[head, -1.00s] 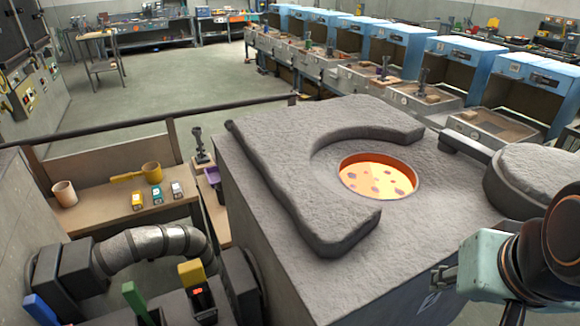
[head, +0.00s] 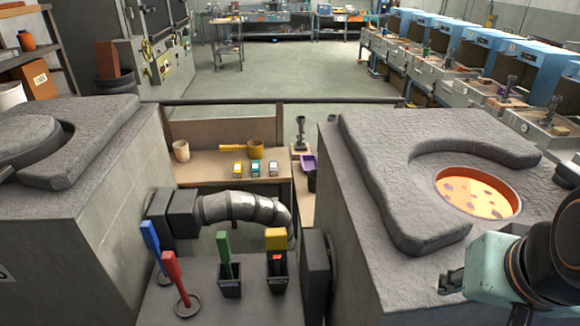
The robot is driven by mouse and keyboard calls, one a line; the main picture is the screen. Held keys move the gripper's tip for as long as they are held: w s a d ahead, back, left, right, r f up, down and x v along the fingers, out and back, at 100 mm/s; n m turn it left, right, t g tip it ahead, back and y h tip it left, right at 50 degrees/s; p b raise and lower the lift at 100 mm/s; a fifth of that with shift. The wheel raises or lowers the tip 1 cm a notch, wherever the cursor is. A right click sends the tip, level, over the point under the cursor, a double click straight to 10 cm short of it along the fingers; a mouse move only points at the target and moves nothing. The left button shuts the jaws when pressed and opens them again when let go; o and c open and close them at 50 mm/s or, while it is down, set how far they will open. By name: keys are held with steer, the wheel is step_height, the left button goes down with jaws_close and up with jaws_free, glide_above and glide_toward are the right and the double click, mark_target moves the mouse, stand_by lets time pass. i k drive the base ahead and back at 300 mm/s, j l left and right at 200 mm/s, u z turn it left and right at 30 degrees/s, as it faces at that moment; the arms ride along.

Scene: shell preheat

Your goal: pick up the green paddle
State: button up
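The green paddle (head: 224,252) stands upright in a small dark holder (head: 230,286) on the dark stand at the bottom centre-left of the head view. Its lower end is hidden inside the holder. My gripper (head: 452,281) is at the lower right, over the right furnace block and well to the right of the paddle. It is cut off by the picture's right side and mostly seen as its body; I cannot tell how its fingers stand.
A blue paddle (head: 151,240) and a red paddle (head: 175,277) lean left of the green one; a yellow-topped paddle (head: 275,240) stands right of it. A silver duct (head: 245,208) runs behind. The right furnace (head: 370,290) has a glowing opening (head: 477,193); another furnace (head: 95,220) stands left.

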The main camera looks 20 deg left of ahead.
mark_target(224, 248)
steer(key=u, duration=1.7)
steer(key=z, duration=1.5)
steer(key=u, duration=1.5)
steer(key=j+z, duration=0.15)
steer(key=j, duration=0.2)
